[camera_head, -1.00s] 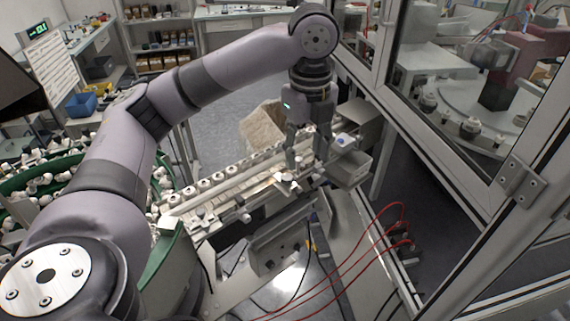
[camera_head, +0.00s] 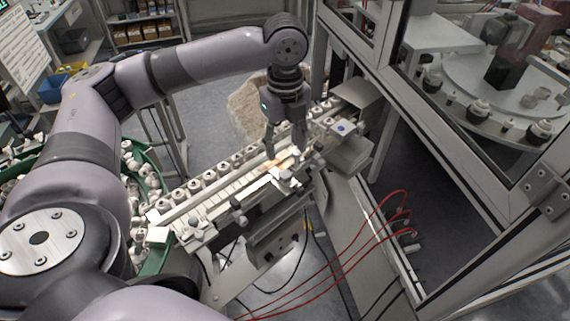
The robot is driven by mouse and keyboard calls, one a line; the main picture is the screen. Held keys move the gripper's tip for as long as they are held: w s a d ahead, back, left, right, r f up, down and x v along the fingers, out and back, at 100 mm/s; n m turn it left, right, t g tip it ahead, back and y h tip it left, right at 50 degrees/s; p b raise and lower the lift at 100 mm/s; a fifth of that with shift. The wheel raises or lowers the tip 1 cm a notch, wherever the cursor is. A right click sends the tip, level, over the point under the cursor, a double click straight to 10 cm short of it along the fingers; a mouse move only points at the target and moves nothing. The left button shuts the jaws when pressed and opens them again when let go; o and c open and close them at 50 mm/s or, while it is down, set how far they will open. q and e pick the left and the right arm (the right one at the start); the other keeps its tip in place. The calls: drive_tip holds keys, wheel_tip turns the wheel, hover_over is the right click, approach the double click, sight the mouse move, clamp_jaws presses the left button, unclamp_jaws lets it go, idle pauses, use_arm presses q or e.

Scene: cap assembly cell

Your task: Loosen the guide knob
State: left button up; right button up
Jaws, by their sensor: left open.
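A guide rail track (camera_head: 215,197) carrying a row of white and dark caps runs diagonally across the middle of the head camera view. A small pale knob-like part (camera_head: 240,217) sticks out on its front side, and other small fittings sit near the track's right part. I cannot tell for sure which is the guide knob. My left gripper (camera_head: 285,153) points down over the right part of the track, fingers apart and empty. Its fingertips are close above or beside the rail fittings; contact cannot be told. The fingers hide part of the track. My right gripper is not in view.
A green-rimmed bowl (camera_head: 150,178) of loose caps stands at the left. Red hoses (camera_head: 370,240) loop right of the track. A framed glass enclosure (camera_head: 440,150) fills the right side. A grey box (camera_head: 347,155) sits by the track's far end. Shelves stand behind.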

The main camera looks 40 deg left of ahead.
sight(285, 173)
use_arm(q)
wheel_tip(285, 173, down, 7)
drive_tip(key=shift+f+p, duration=0.2)
drive_tip(key=shift+p, duration=0.6)
drive_tip(key=shift+f, duration=0.55)
drive_tip(key=shift+a, duration=0.1)
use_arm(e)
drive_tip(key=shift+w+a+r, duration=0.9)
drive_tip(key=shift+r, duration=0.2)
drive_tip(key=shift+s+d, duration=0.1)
use_arm(q)
drive_tip(key=shift+c, duration=1.3)
clamp_jaws()
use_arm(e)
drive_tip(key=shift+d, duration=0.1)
